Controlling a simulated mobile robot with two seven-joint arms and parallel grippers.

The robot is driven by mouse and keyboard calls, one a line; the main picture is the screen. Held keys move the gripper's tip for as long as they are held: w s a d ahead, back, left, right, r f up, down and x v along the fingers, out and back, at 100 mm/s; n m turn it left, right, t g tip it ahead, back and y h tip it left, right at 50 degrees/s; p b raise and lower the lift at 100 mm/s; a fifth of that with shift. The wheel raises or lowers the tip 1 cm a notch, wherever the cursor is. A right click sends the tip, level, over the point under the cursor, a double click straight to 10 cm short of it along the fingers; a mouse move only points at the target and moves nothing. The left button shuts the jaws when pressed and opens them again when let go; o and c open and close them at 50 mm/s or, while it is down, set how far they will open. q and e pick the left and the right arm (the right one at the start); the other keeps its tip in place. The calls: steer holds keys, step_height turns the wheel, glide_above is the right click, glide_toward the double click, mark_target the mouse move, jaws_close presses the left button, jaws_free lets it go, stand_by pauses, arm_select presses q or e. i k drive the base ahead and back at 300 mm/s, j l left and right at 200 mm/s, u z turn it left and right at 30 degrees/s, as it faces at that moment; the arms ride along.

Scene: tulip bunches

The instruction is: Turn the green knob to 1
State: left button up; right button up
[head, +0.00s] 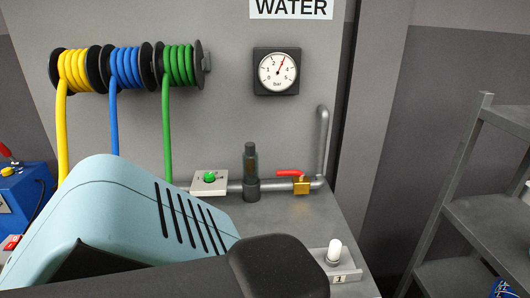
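The green knob (209,177) sits on a small white plate (218,187) in front of the grey panel, left of the middle of the head view. Small dark marks show on the plate, too small to read. I cannot tell where the knob points. Neither of my grippers shows in the view, and nothing is seen touching the knob.
Hose reels in yellow (74,70), blue (124,67) and green (178,65) hang above. A dark upright cylinder (251,172) and a red-handled valve (290,173) stand right of the knob. A white knob (334,250) marked 1 is at lower right. The lower left is blocked up close.

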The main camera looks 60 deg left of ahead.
mark_target(209, 177)
steer(key=k+u, duration=0.1)
steer(key=u, duration=2.45)
